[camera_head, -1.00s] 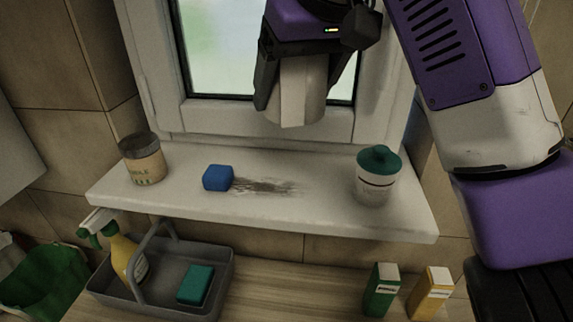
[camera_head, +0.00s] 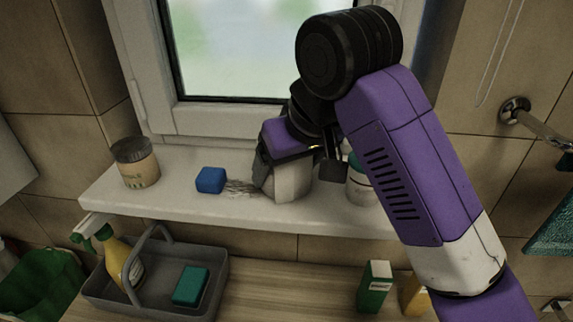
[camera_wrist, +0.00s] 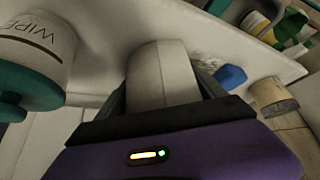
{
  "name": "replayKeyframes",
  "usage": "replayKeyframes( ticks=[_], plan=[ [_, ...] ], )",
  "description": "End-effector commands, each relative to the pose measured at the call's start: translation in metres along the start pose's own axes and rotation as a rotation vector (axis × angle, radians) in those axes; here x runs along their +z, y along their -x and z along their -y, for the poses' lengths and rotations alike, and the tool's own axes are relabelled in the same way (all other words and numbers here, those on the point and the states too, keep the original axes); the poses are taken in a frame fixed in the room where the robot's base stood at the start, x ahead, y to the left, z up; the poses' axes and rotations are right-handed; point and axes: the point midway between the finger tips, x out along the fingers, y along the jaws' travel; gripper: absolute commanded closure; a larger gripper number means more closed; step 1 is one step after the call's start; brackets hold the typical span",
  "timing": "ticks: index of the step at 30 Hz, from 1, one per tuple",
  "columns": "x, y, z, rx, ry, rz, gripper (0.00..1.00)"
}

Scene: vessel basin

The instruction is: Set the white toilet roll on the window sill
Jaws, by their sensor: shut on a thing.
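The white toilet roll (camera_head: 291,183) is between the fingers of my gripper (camera_head: 283,172), which is shut on it. The roll is upright at the sill, right of the middle. Its lower end looks at or very near the sill surface; I cannot tell if it touches. In the wrist view the roll (camera_wrist: 160,75) sits between the dark fingers (camera_wrist: 160,95). The white window sill (camera_head: 210,205) runs below the window and also shows in the wrist view (camera_wrist: 105,30).
A white wipes tub (camera_head: 358,186) stands close on the right. A grey caddy (camera_head: 215,290) is below.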

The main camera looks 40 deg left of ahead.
Motion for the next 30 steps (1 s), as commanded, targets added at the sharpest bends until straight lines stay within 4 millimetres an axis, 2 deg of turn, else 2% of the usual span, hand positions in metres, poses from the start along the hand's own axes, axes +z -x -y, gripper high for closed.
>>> replayKeyframes(
  ticks=[7,8,11,18,22,26,30],
  plan=[
    [0.001,-0.001,0.000,0.000,0.000,0.000,0.64],
    [0.001,-0.002,0.000,0.000,-0.001,0.001,0.19],
    [0.001,-0.002,0.000,0.000,0.000,0.001,0.00],
    [0.001,-0.001,0.000,0.000,0.000,0.001,0.00],
    [-0.001,0.006,0.000,0.001,0.000,0.000,0.00],
    [-0.001,0.026,-0.001,0.002,0.000,-0.002,0.00],
    [-0.001,0.055,0.000,0.002,0.001,-0.002,0.00]
  ],
)
